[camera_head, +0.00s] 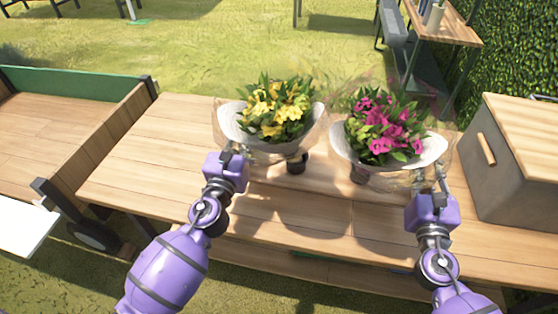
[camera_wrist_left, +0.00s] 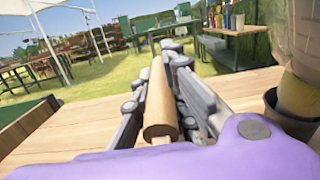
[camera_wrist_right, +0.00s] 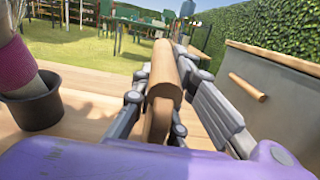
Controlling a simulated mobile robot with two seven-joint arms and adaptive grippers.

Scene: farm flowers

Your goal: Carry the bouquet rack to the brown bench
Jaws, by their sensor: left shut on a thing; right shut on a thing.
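The bouquet rack holds a yellow bouquet (camera_head: 268,110) and a pink bouquet (camera_head: 384,128), both in pale wrapping, above a wooden table (camera_head: 140,170). Its frame is mostly hidden by the wrapping. My left gripper (camera_head: 230,150) is at the rack's left end, shut on a wooden handle (camera_wrist_left: 160,108) seen in the left wrist view. My right gripper (camera_head: 440,182) is at the right end, shut on another wooden handle (camera_wrist_right: 163,88) in the right wrist view. Dark pots show under the bouquets (camera_head: 296,163). I cannot tell whether the rack touches the table. No brown bench can be identified with certainty.
A grey box with a wooden lid (camera_head: 515,165) stands close to the right of my right gripper. A wooden cart with a green edge (camera_head: 75,82) adjoins the table on the left. A shelf (camera_head: 440,22) stands behind on the grass. The table's left part is clear.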

